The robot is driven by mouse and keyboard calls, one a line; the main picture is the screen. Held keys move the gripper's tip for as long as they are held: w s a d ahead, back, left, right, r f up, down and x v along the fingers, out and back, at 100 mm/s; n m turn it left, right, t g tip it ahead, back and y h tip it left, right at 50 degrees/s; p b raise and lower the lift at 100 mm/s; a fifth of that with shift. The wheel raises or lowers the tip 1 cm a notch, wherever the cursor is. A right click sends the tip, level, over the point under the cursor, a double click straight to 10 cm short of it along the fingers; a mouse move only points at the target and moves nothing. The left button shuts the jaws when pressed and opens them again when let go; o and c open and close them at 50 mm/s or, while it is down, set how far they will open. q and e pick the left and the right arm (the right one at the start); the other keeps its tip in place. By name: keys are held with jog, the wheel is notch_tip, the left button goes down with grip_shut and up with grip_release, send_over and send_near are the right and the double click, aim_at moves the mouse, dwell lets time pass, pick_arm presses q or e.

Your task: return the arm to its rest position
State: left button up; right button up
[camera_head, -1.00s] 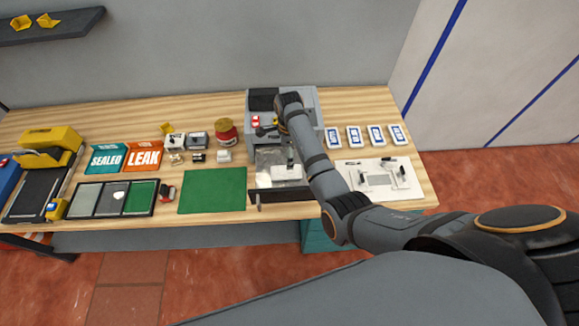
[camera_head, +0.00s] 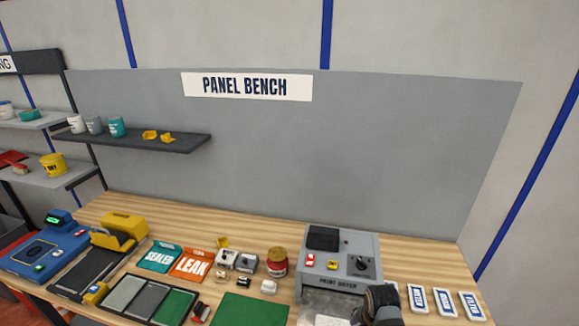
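A dark end part of my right arm, with the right gripper (camera_head: 378,306), shows at the bottom edge, in front of the right side of the grey paint dryer (camera_head: 342,268). Only a small piece of it is in the picture. I cannot make out its fingers, nor whether they hold anything. The rest of that arm is below the frame. My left arm and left gripper are not in view.
A dark shelf (camera_head: 150,139) hangs at back left. The space above the bench is clear.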

jog(key=s+d+r+n+t, duration=0.1)
jog(key=s+r+n, duration=0.3)
jog(key=s+n, duration=0.35)
jog(key=s+d+r+n+t, duration=0.1)
jog(key=s+r+n, duration=0.3)
jog(key=s+n, duration=0.35)
jog(key=s+d+f+b, duration=0.1)
jog(key=f+b, duration=0.2)
jog(key=f, duration=0.8)
jog(key=s+d+f+m+g+b, duration=0.1)
jog(key=f+b, duration=0.1)
jog(key=f, duration=1)
jog(key=s+d+f+b, duration=0.1)
jog(key=f+b, duration=0.2)
jog(key=f, duration=0.8)
jog(key=s+d+f+g+b, duration=0.1)
jog(key=s+f+b, duration=0.4)
jog(key=s+f, duration=1.3)
notch_tip(320, 180, down, 4)
jog(key=shift+s+r+m, duration=0.1)
jog(key=shift+s+m, duration=0.2)
jog(key=shift+s, duration=0.05)
